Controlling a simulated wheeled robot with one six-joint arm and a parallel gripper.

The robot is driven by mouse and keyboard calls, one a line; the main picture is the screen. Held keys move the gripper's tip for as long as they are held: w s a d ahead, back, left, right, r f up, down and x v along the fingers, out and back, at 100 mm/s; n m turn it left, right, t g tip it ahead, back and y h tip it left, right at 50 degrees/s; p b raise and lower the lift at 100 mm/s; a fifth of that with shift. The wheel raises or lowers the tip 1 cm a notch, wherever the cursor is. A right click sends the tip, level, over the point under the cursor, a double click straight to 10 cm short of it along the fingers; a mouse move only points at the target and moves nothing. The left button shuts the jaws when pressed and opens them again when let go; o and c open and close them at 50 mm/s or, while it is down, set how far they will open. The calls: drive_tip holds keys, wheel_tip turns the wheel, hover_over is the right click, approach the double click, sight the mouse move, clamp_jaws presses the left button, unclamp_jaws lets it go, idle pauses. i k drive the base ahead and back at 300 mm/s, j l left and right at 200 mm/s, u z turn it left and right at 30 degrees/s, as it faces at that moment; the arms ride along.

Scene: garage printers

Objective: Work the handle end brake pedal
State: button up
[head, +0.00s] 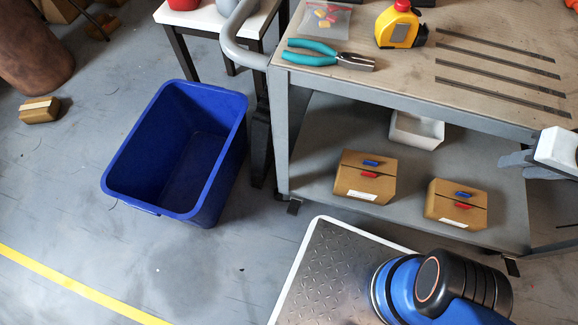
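The grey cart (400,88) has a bent tubular handle (233,35) at its left end. Below the handle end, a caster with a small dark pedal-like piece (294,207) shows at floor level by the near left leg. It is small and dark, and whether it is pressed or raised cannot be told. My gripper (515,162), with a white body and grey fingers, is partly in view at the right edge, beside the cart's right end and far from the handle end. Nothing shows held in it. Its finger opening is unclear.
A blue bin (150,140) stands on the floor left of the handle end. Two cardboard boxes (366,180) (455,206) and a white container (416,128) sit on the lower shelf. Pliers (325,55) lie on top. Open floor lies at the lower left.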

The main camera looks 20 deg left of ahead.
sight(294, 204)
drive_tip(key=k+u, duration=0.1)
drive_tip(key=u, duration=0.3)
drive_tip(key=k+u, duration=0.15)
drive_tip(key=u, duration=0.25)
drive_tip(key=k+u, duration=0.1)
drive_tip(key=u, duration=0.35)
